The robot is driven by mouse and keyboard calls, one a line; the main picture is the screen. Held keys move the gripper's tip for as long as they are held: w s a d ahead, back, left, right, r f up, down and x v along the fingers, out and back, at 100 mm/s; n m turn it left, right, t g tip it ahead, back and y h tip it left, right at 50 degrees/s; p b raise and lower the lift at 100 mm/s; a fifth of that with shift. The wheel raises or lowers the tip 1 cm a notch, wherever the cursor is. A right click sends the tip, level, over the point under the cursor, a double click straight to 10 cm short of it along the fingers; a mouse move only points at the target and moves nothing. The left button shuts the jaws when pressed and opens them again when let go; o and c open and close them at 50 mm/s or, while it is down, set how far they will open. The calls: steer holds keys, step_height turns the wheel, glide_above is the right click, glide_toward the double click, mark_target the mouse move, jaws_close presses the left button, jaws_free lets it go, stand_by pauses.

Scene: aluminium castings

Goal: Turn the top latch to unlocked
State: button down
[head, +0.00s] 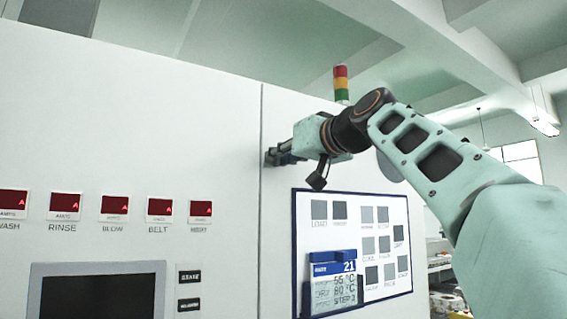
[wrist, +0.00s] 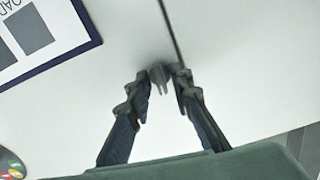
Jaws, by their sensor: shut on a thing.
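The top latch (wrist: 159,76) is a small dark grey knob on the white cabinet front, beside the dark door seam, seen in the wrist view. My gripper (wrist: 160,88) has its two dark fingers on either side of the latch and is shut on it.
The white cabinet (head: 150,130) fills the left, with red displays (head: 114,204) and a dark screen (head: 98,293). A blue-framed board (head: 375,221) with a blue-and-white card (head: 335,285) hangs below my gripper. A signal light (head: 341,83) stands behind my arm.

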steer(key=shift+n, duration=0.6)
steer(key=c, duration=2.1)
jaws_free()
steer(key=shift+d, duration=0.1)
steer(key=v, duration=0.7)
steer(key=shift+s, duration=0.2)
